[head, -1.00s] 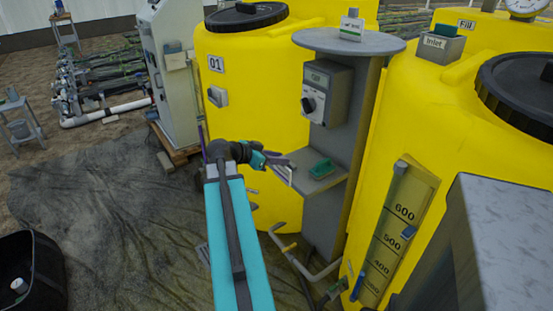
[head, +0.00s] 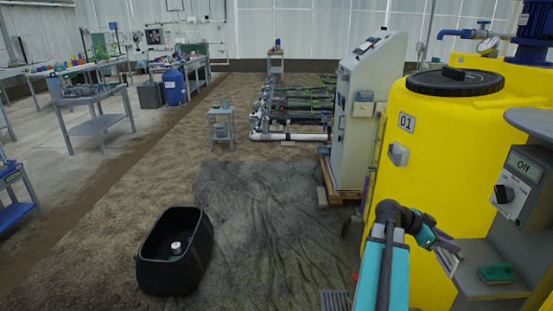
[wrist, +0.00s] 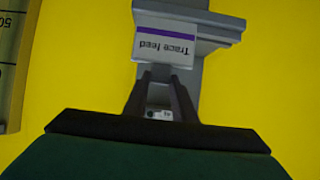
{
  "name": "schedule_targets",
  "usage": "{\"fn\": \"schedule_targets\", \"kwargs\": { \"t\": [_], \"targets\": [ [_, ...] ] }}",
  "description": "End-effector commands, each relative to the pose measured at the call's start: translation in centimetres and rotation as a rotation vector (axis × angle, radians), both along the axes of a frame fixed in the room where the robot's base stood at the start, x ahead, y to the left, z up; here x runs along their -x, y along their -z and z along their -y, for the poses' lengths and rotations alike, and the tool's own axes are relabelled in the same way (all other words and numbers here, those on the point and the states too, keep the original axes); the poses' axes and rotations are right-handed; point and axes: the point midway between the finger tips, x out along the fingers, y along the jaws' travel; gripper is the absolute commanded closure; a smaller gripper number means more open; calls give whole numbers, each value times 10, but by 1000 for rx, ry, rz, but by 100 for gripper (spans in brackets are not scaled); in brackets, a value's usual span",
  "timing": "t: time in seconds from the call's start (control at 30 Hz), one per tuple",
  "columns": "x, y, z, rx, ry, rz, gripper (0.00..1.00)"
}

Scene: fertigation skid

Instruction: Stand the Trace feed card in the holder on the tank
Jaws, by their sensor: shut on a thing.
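My gripper (head: 447,250) is shut on the Trace feed card (wrist: 165,40), a white card with a purple band. In the wrist view its lettering shows upside down, and the card sticks out beyond the fingertips (wrist: 160,78). In the head view the card (head: 449,264) is small and seen nearly edge-on, close to the grey shelf. The yellow tank marked 01 (head: 385,240) stands behind my gripper. A small grey box (head: 398,154) is fixed on its side under the 01 label; I cannot tell whether it is the holder.
A grey stand with an Off dial box (head: 520,185) rises at the right; its shelf bears a green block (head: 495,272). A pale cabinet (head: 357,110) stands left of the tank. A black tub (head: 175,250) sits on the floor. The dark ground sheet (head: 270,230) is mostly clear.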

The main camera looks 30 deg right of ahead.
Motion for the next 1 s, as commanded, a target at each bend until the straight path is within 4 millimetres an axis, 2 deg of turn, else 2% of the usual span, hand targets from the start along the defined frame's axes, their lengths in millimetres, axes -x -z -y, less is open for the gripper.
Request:
{"fn": "schedule_targets", "kwargs": {
  "t": [0.17, 0.27, 0.57, 1.0],
  "targets": [
    [-13, -1, -4, 0, -19, 0, 100],
    [-28, -3, -10, 0, -43, 0, 100],
    [-96, -19, -39, 1, -152, 1, 100],
    [-196, -39, -100, 0, -324, 0, 100]
  ]
}}
